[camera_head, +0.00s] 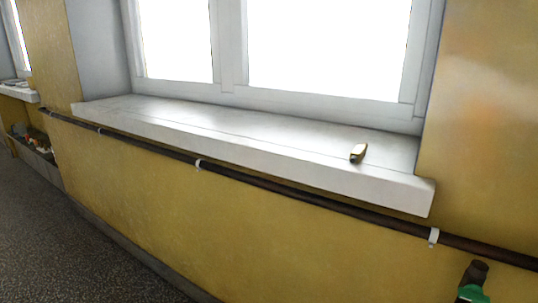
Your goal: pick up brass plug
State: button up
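A small brass-coloured piece, the brass plug (358,153), rests on the white window sill (250,130) near its right end. It lies close to the sill's front edge and appears tilted or lying down, with a darker underside. Nothing touches it apart from the sill. I cannot make out my gripper in the head view.
A dark pipe (300,192) with white clips runs along the yellow wall below the sill. A black and green object (472,284), which I cannot identify, rises at the bottom right. The sill left of the plug is clear. Small items stand at the far left.

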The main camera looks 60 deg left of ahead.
aim_at(359, 151)
jog(key=u, duration=1.75)
